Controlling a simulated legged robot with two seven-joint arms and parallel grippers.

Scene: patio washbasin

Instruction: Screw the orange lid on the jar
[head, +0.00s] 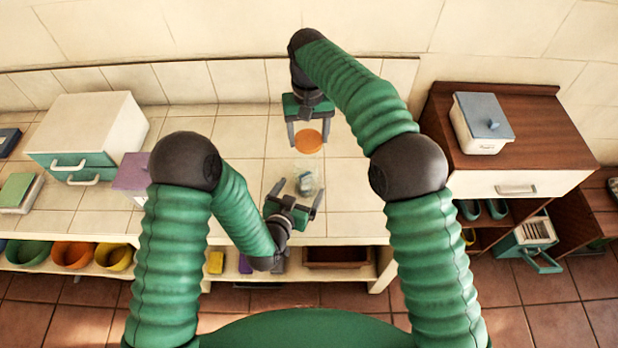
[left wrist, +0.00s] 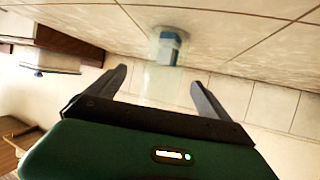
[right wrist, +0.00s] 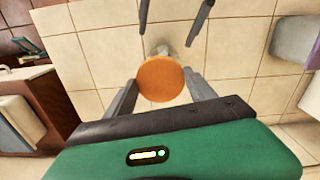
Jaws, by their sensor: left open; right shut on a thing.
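The clear jar (head: 308,183) stands on the tiled counter, with something blue-grey inside; it also shows in the left wrist view (left wrist: 168,52). My left gripper (head: 296,186) is open, its fingers pointing at the jar. The jar lines up with the gap between the fingertips, apart from both in the left wrist view (left wrist: 159,80). My right gripper (head: 309,133) is shut on the orange lid (head: 308,142) and holds it above and behind the jar. In the right wrist view the round lid (right wrist: 160,79) sits between the fingers and partly hides the jar (right wrist: 163,50).
A white cabinet with teal drawers (head: 88,135) and a purple box (head: 131,175) stand on the counter at left. A brown cabinet (head: 545,130) with a white lidded box (head: 482,125) stands at right. The counter around the jar is clear.

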